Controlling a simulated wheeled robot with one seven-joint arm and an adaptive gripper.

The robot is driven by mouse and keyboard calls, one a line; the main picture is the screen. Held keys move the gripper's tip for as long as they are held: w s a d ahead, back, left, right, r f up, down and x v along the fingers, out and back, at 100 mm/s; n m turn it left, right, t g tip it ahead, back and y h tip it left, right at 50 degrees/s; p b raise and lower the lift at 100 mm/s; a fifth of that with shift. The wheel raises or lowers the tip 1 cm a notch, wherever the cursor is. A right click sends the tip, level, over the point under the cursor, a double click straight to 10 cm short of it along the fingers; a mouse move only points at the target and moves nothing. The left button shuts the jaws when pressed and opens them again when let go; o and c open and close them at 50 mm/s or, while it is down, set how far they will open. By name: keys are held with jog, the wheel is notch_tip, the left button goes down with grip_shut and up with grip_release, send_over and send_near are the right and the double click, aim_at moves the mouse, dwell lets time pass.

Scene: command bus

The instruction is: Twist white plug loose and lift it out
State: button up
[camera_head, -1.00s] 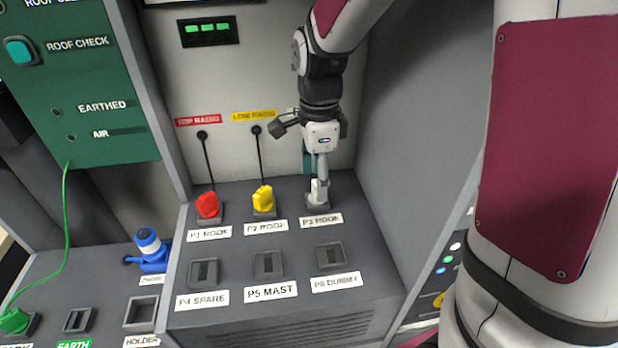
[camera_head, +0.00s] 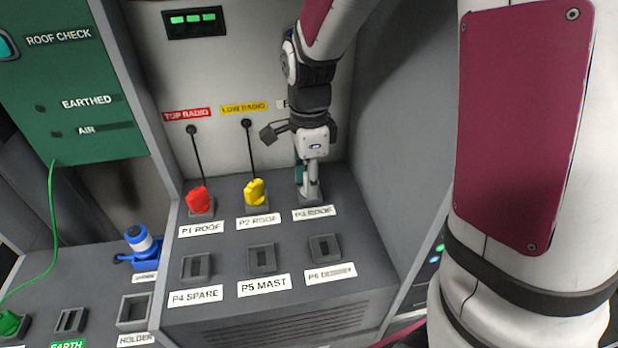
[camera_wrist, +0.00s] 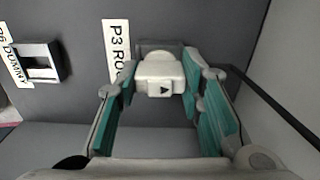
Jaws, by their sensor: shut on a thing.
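The white plug (camera_wrist: 160,72) sits at the socket labelled P3 ROOF, seen close in the wrist view with a small dark arrow mark on its face. My gripper (camera_wrist: 160,88) has its teal-padded fingers on both sides of the plug and is shut on it. In the head view my gripper (camera_head: 309,190) points down at the P3 ROOF socket, and its fingers hide most of the plug. The P3 ROOF label (camera_head: 313,212) lies just in front. I cannot tell how far the plug is turned.
A red plug (camera_head: 199,200) stands in P1 ROOF and a yellow plug (camera_head: 255,192) in P2 ROOF, left of my gripper. Empty sockets P4 SPARE (camera_head: 197,267), P5 MAST (camera_head: 262,259) and P6 DUMMY (camera_head: 324,248) lie in front. A grey wall (camera_head: 395,130) rises close on the right.

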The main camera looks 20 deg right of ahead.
jog(key=shift+r+p, duration=0.9)
jog(key=shift+r, duration=0.1)
dwell(0.5)
